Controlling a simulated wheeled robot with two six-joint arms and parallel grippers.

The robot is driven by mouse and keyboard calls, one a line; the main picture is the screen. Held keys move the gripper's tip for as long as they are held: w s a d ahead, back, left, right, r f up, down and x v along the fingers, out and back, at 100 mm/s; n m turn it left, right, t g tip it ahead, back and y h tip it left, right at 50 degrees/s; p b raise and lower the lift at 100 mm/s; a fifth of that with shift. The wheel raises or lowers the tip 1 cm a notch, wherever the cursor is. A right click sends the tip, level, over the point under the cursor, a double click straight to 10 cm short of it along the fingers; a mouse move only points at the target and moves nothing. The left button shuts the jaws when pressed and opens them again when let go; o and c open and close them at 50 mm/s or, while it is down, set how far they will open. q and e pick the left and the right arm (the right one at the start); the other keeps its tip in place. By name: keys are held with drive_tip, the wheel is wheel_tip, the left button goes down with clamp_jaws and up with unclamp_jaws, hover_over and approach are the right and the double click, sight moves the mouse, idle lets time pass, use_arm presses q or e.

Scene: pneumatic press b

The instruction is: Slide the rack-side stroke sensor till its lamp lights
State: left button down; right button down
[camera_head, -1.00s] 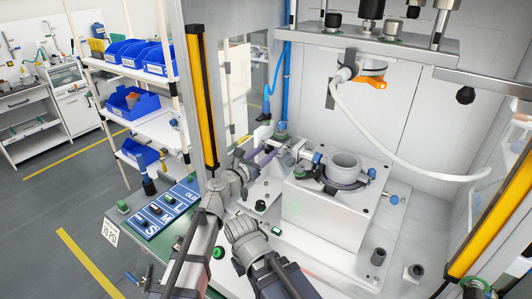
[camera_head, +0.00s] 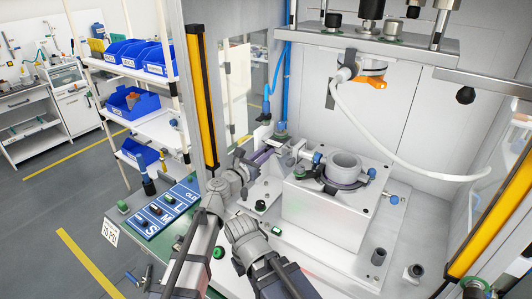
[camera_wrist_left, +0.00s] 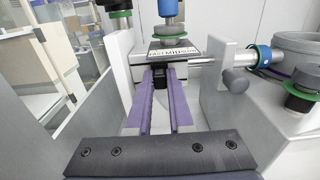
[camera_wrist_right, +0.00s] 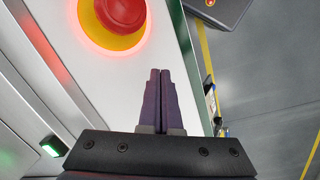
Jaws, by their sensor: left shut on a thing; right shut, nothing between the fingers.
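My left gripper (camera_head: 264,156) is in the press cell at the silver cylinder (camera_head: 291,156), left of the round grey part on its block. In the left wrist view its two purple fingers (camera_wrist_left: 159,86) are shut on a small dark piece, which looks like the stroke sensor (camera_wrist_left: 160,76), at the cylinder's near face. I cannot make out a lit lamp on it. The cylinder's rod runs right toward a blue and green fitting (camera_wrist_left: 262,55). My right gripper (camera_wrist_right: 160,100) is shut and empty in the right wrist view, over a pale panel.
A red emergency button (camera_wrist_right: 120,12) on a yellow base with a glowing ring is beyond my right fingers. The block with the round grey part (camera_head: 345,163) stands right of the cylinder. A yellow light curtain post (camera_head: 203,100) rises at the cell's left edge.

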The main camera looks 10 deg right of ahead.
use_arm(q)
drive_tip(key=shift+w+a, duration=0.15)
idle(0.6)
drive_tip(key=c, duration=0.7)
unclamp_jaws()
drive_tip(key=shift+c, duration=0.2)
drive_tip(key=v, duration=0.7)
drive_tip(key=shift+s+a, duration=0.3)
drive_tip(key=shift+s, duration=0.05)
